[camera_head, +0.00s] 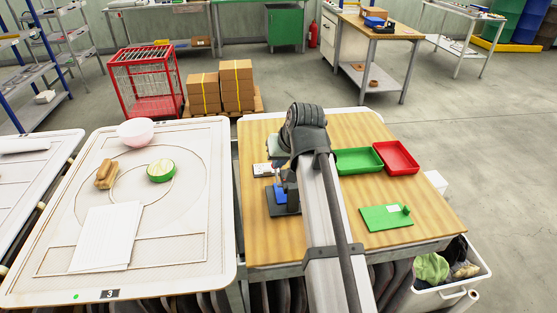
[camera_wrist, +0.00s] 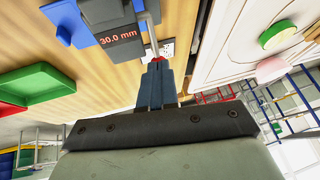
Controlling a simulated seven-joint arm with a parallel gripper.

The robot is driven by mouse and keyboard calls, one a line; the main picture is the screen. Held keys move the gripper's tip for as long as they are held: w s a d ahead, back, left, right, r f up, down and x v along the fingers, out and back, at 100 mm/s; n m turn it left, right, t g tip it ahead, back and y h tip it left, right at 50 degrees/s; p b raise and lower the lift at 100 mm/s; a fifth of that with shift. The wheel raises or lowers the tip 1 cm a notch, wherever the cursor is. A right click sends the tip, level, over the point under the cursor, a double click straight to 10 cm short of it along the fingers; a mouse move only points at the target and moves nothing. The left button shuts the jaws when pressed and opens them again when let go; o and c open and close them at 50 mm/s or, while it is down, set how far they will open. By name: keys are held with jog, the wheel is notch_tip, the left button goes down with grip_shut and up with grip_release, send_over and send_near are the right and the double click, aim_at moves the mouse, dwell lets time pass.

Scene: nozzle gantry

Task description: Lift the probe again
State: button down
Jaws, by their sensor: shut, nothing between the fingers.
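The gauge (camera_wrist: 112,30) is a dark housing with a blue part, and its display reads 30.0 mm in the wrist view. A thin silver rod, seemingly the probe (camera_wrist: 149,30), runs beside the housing towards a small red tip. My gripper (camera_wrist: 157,64) is shut and empty, its dark fingertips close to the red tip; I cannot tell whether they touch. In the head view the gauge (camera_head: 281,200) stands on the wooden table left of my arm, which hides part of it and my fingers.
On the table (camera_head: 250,247) are a green tray (camera_head: 357,161), a red tray (camera_head: 396,157) and a green plate with a peg (camera_head: 385,217). A white board (camera_head: 50,215) on the left holds a pink bowl (camera_head: 136,132), a green round piece and a brown block.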

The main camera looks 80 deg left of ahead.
jog(key=a+r+v, duration=0.1)
jog(key=a+v, duration=0.1)
jog(key=v, duration=1.1)
jog(key=shift+r, duration=0.1)
